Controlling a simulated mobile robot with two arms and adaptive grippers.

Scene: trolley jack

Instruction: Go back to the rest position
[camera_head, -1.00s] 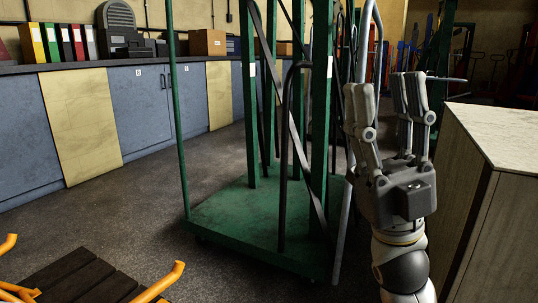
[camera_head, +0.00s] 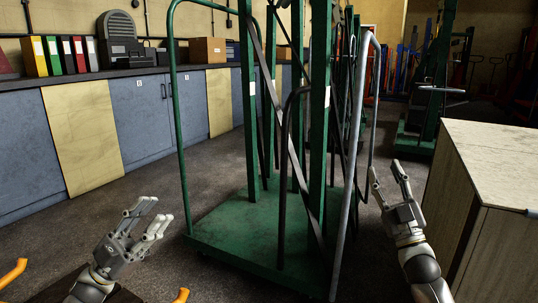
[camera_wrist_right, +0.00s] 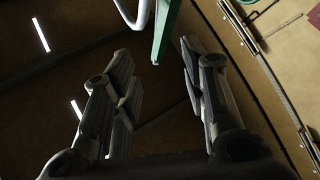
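My left gripper (camera_head: 147,225) is at the lower left of the head view, its fingers apart and empty, above the floor near the orange handles. My right gripper (camera_head: 387,178) is at the right, between the green trolley and the wooden cabinet. Its fingers point up and are spread, with nothing between them. The right wrist view shows the same open fingers (camera_wrist_right: 158,75) from behind, with a green post end (camera_wrist_right: 163,35) and a pale tube (camera_wrist_right: 133,14) beyond them, apart from the fingers.
A green trolley (camera_head: 225,228) with tall posts and grey rails fills the middle. A wooden cabinet (camera_head: 490,150) stands close on the right. Orange handles (camera_head: 14,272) show at the lower left. Blue cupboards (camera_head: 140,115) line the left wall. Open floor (camera_head: 130,200) lies between them and the trolley.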

